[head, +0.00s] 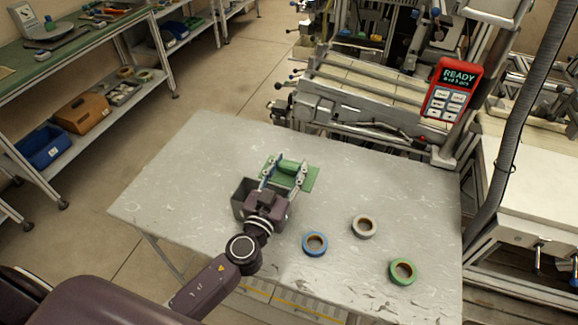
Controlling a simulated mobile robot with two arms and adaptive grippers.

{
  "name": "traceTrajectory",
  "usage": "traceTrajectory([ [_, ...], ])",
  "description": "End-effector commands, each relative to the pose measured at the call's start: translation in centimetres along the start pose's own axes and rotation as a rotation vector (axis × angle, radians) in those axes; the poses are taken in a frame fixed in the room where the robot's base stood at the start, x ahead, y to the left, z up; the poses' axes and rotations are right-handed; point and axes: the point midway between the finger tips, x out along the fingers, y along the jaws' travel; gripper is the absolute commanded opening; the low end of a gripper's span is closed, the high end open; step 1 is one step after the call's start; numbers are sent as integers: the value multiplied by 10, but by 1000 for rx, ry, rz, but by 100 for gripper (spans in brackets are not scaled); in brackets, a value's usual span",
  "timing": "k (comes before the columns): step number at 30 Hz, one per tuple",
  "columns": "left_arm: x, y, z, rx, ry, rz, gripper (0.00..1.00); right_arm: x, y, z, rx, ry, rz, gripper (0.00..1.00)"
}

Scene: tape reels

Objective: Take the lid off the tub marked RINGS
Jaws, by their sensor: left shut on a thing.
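A grey tub (240,196) stands on the table, partly hidden behind my left gripper. Its open top shows at the left, and no RINGS marking can be read from here. A flat green lid (311,180) with a raised green handle is off to the right of the tub's opening. My left gripper (285,174) is shut on the lid's handle, with one finger on each side. Whether the lid is clear above the table or touches it I cannot tell. My right gripper is not in view.
The grey table (180,170) also holds a blue tape reel (315,254), a white reel (373,227) and a green reel (413,273), right of my left arm. The table's left and far right parts are clear. A machine with a red READY panel (451,91) stands behind.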

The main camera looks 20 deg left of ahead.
Motion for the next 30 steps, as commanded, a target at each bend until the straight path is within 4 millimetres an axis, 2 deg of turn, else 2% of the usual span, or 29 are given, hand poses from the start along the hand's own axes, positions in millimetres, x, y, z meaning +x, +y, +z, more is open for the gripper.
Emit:
traceTrajectory([
  [2,0,0,-1,0,1,0,13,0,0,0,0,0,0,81],
  [3,0,0,0,0,0,0,46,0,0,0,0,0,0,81],
  [7,0,0,0,0,0,0,59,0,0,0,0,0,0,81],
  [17,0,0,-3,1,0,0,59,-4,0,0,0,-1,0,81],
  [23,0,-1,-20,2,0,0,59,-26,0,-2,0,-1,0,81],
  [24,-10,0,-8,0,-4,1,59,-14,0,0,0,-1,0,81],
  [25,-17,0,-6,-1,-4,1,59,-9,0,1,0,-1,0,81],
  [30,-55,0,-6,-2,-3,0,59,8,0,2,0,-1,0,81],
])
